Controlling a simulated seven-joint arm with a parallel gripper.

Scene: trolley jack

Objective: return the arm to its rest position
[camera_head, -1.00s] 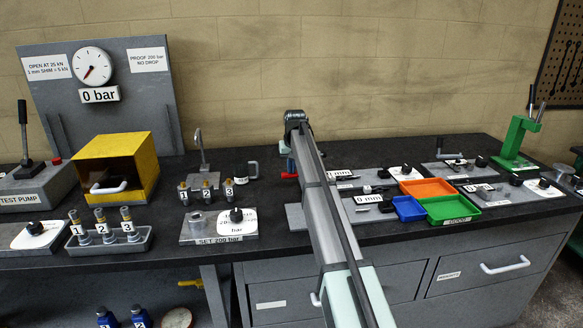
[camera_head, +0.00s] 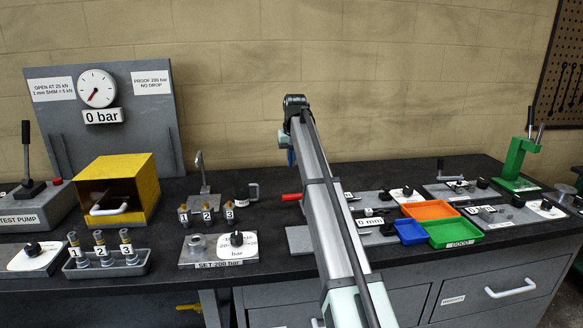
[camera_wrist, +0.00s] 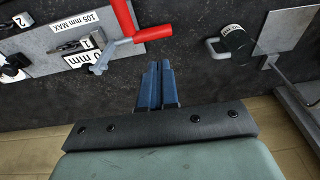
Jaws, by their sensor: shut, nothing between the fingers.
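My gripper (camera_wrist: 158,70) is in the wrist view with its two blue fingers together and nothing between them. In the head view only a bit of its blue (camera_head: 290,157) shows beside my arm, above the bench; the arm hides the rest. In the wrist view the fingers are apart from a red handle (camera_wrist: 124,18) with a grey crank. That handle also shows in the head view (camera_head: 291,197), just below the gripper.
The bench (camera_head: 270,230) holds a yellow box (camera_head: 140,170), numbered valves, a test pump (camera_head: 30,207) and a green press (camera_head: 517,150). Orange (camera_head: 430,210), blue (camera_head: 410,232) and green (camera_head: 455,232) trays stand right of my arm. The air above the bench is free.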

